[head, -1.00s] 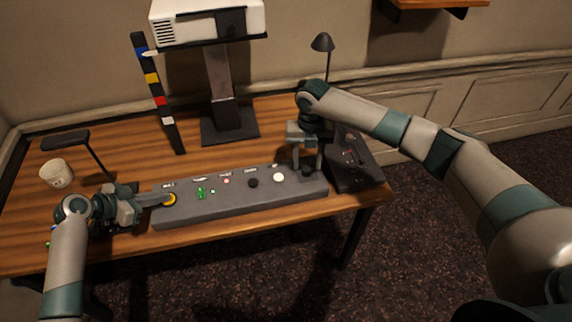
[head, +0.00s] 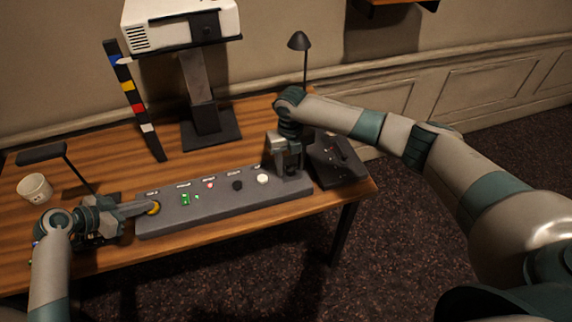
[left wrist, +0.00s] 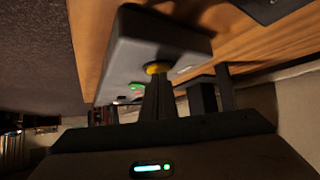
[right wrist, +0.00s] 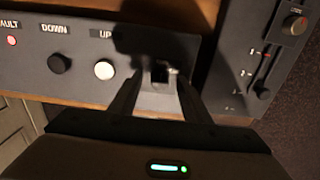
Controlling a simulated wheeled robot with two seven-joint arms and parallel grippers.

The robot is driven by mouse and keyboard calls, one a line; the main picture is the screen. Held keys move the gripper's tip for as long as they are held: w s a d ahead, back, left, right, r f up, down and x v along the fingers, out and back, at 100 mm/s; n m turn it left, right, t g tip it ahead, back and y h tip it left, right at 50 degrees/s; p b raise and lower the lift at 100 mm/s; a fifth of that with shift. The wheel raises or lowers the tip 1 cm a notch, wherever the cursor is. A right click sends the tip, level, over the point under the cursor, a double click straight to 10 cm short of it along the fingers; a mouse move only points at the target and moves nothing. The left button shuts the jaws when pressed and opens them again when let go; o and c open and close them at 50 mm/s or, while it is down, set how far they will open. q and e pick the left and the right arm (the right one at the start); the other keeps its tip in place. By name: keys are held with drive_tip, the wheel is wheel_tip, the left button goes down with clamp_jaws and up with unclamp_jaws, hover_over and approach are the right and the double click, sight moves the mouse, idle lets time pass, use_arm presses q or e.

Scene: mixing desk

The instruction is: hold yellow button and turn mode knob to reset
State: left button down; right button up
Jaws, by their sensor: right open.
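The long grey control panel (head: 225,207) lies along the desk's front. The yellow button (head: 153,208) is at its left end. My left gripper (head: 146,208) has its fingertips together against this button; the left wrist view shows the tips at the yellow button (left wrist: 156,68), though how far it is pressed cannot be told. My right gripper (head: 290,176) is over the panel's right end. In the right wrist view its open fingers (right wrist: 158,88) point down on either side of a dark knob (right wrist: 159,72), probably the mode knob. Its label is hidden, and contact is unclear.
A white button (right wrist: 104,69) and a black button (right wrist: 59,64) are left of the right gripper. A black slider box (head: 336,160) stands close to the panel's right end. A lamp (head: 42,155), a cup (head: 35,187) and a projector stand (head: 205,125) are behind.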

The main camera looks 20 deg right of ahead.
drive_tip(key=c, duration=0.9)
drive_tip(key=shift+o, duration=0.2)
